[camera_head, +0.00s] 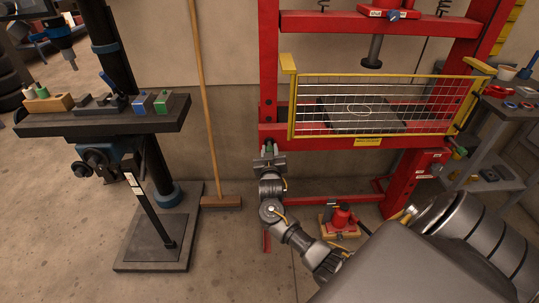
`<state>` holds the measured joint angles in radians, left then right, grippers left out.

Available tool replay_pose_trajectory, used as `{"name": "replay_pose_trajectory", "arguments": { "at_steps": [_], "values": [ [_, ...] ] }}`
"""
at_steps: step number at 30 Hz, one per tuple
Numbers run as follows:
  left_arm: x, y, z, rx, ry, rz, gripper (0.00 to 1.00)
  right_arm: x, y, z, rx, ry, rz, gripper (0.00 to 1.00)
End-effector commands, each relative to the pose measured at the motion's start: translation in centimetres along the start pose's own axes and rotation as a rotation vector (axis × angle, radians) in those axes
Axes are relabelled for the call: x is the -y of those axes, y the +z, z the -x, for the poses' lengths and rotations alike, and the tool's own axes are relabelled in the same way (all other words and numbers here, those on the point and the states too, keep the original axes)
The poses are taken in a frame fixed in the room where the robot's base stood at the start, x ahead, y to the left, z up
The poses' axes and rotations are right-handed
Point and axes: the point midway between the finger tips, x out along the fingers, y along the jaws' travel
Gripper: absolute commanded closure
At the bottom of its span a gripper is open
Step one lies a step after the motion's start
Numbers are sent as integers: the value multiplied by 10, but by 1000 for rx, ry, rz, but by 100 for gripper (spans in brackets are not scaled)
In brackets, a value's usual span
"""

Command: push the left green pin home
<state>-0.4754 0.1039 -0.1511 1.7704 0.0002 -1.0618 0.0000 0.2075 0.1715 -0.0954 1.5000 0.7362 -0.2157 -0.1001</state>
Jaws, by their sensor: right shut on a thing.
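The left green pin (268,146) shows as a small green spot at the left post of the red press frame (268,60), at the height of the lower crossbeam. My right gripper (268,153) reaches up to it from below and is shut on it. The gripper hides most of the pin, so I cannot tell how deep it sits in the frame. My left gripper is out of view.
A yellow-framed mesh guard (291,112) spans the front of the press. A broom (200,100) leans on the wall left of it. A drill press table (110,124) stands at left. A red jack (341,217) sits on the floor under the press. A grey cart (496,150) stands at right.

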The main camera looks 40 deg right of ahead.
Motion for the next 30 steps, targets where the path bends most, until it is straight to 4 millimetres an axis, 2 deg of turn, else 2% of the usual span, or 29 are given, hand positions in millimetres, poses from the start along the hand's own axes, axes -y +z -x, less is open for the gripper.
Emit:
{"name": "replay_pose_trajectory", "arguments": {
  "at_steps": [2,3,7,15,19,23,30],
  "values": [
    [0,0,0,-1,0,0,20,2,0,1,1,-3,-1,100],
    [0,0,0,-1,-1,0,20,2,0,1,1,-3,-1,68],
    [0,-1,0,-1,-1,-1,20,1,0,1,1,-2,-1,51],
    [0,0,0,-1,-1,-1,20,0,0,1,1,-1,-1,50],
    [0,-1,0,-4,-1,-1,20,0,0,9,1,-2,-1,50],
    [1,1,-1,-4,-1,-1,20,0,0,31,3,-3,-3,50],
    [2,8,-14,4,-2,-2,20,1,0,79,3,-2,-3,50]
  ]
}}
